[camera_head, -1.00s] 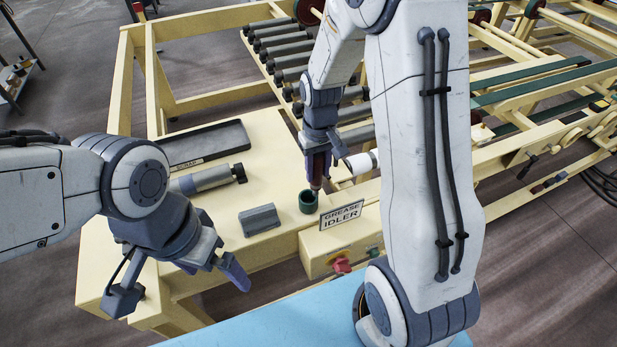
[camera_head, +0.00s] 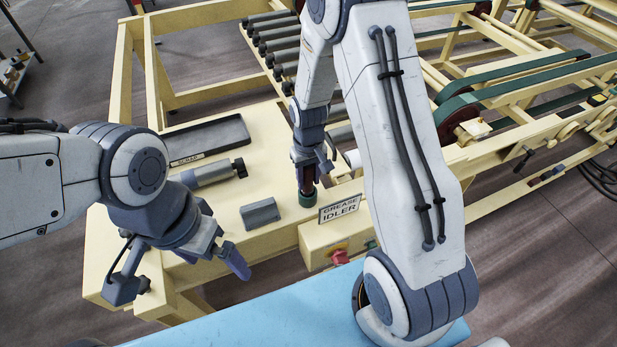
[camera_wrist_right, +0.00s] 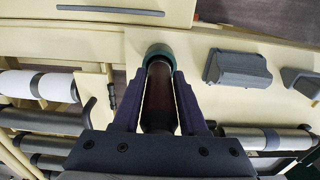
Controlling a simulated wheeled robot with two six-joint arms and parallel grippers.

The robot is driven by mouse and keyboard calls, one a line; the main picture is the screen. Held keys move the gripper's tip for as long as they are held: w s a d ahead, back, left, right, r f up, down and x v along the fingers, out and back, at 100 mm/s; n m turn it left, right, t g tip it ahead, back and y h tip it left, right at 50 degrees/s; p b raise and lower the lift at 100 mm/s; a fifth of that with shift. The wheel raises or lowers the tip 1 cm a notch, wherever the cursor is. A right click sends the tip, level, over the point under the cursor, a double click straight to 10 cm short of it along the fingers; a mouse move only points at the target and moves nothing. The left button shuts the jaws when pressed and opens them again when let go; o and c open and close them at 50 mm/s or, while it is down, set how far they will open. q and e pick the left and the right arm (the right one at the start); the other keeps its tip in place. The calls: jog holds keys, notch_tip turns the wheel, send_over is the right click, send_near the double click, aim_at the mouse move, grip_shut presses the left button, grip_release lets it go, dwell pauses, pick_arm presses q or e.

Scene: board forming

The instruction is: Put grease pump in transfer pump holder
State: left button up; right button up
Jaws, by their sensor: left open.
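The grease pump, a dark red-brown cylinder (camera_head: 306,184), stands roughly upright with its lower end in the green round holder (camera_head: 307,201) beside the "GREASE IDLER" sign. The wrist view shows the pump (camera_wrist_right: 158,95) between my right fingers and the green cup (camera_wrist_right: 160,50) around its far end. My right gripper (camera_head: 311,168) is around the pump; pale gaps show between its fingers and the pump on both sides, so it looks open. How deep the pump sits is hidden. My left gripper (camera_head: 222,250) is open and empty, in front of the table's near left edge.
A grey block (camera_head: 260,213) lies left of the holder. A grey cylinder (camera_head: 212,172) and a dark scrap tray (camera_head: 208,138) lie further back left. The sign (camera_head: 339,208) stands close right of the holder, above a red knob (camera_head: 339,257). Rollers are behind.

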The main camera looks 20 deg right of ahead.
jog(key=o, duration=0.3)
